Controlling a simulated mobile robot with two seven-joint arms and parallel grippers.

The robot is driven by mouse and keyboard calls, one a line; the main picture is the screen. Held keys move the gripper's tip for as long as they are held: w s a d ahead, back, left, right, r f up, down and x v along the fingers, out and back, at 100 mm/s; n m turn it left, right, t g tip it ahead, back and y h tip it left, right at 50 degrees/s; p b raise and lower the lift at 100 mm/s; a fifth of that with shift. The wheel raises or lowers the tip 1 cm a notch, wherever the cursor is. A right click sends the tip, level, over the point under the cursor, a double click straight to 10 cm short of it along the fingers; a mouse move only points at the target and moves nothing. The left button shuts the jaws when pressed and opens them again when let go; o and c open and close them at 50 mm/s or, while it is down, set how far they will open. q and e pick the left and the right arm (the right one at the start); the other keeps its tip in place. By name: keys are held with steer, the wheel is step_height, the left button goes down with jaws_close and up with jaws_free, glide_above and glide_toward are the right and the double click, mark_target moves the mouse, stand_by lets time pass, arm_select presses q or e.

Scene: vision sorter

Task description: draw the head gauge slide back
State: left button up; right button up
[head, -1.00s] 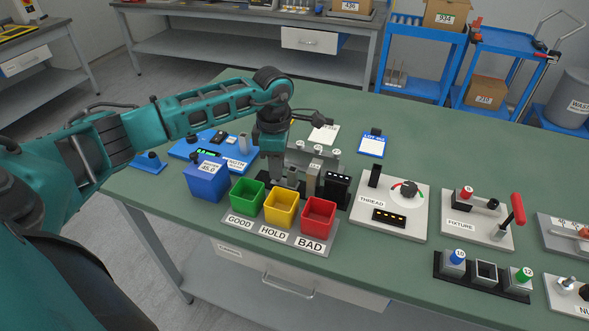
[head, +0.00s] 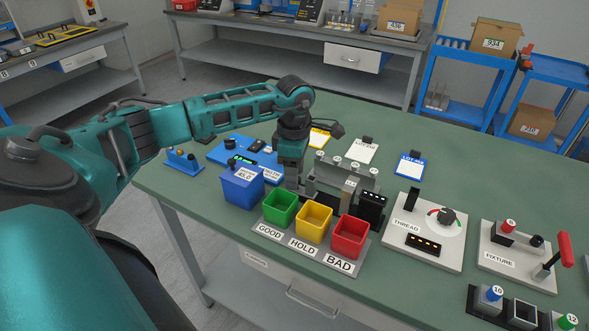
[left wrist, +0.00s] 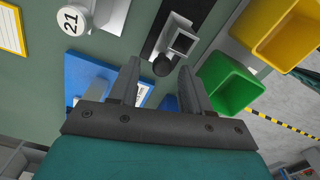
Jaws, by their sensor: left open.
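The head gauge seems to be the dark-based fixture (head: 318,198) behind the coloured bins, with a pale grey upright block and a black block at its right end. In the left wrist view a black strip (left wrist: 158,32) carries a grey block with a square opening (left wrist: 183,42) and a dark round knob (left wrist: 162,66). I take this block and knob for the slide. My left gripper (head: 292,186) points down at the fixture's left end, behind the green bin. It is open and empty in the left wrist view (left wrist: 160,76), the knob showing between its fingertips; contact cannot be told. My right gripper is out of view.
Green (head: 280,210), yellow (head: 313,222) and red (head: 350,238) bins stand close in front. Several white-topped posts (head: 345,170) stand behind the fixture. The thread station (head: 425,230) is right.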

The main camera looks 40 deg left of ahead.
arm_select(q)
step_height(320, 180, up, 13)
stand_by(0.5)
steer(key=shift+f, duration=0.1)
stand_by(0.4)
